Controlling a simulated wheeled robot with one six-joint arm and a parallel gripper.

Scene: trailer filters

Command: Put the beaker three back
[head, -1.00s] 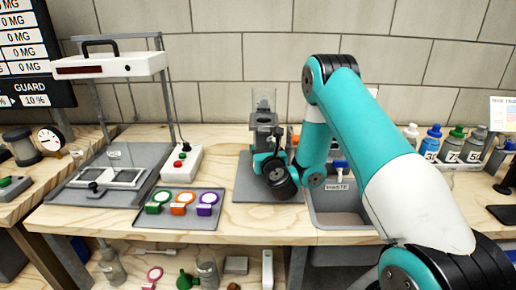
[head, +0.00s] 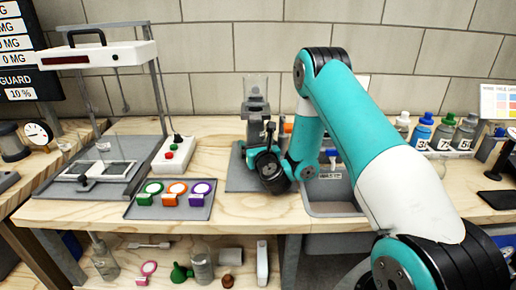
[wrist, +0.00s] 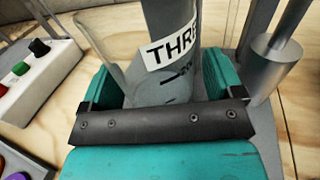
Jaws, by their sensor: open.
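The beaker marked "THR…" (wrist: 170,75) is grey and see-through, with a white label, and stands between the jaws in the wrist view. The end of its label is cut off. My gripper (wrist: 158,82) is open, with a teal finger on either side of the beaker; I cannot tell whether either touches it. My wrist hides much of the gripper and the beaker's lower part.
A metal cylinder on a rod (wrist: 275,58) stands close right of the gripper in the wrist view. A white button box (head: 173,155) and a tray of coloured rings (head: 142,212) lie left. A sink (head: 332,197) and several bottles (head: 443,135) are right.

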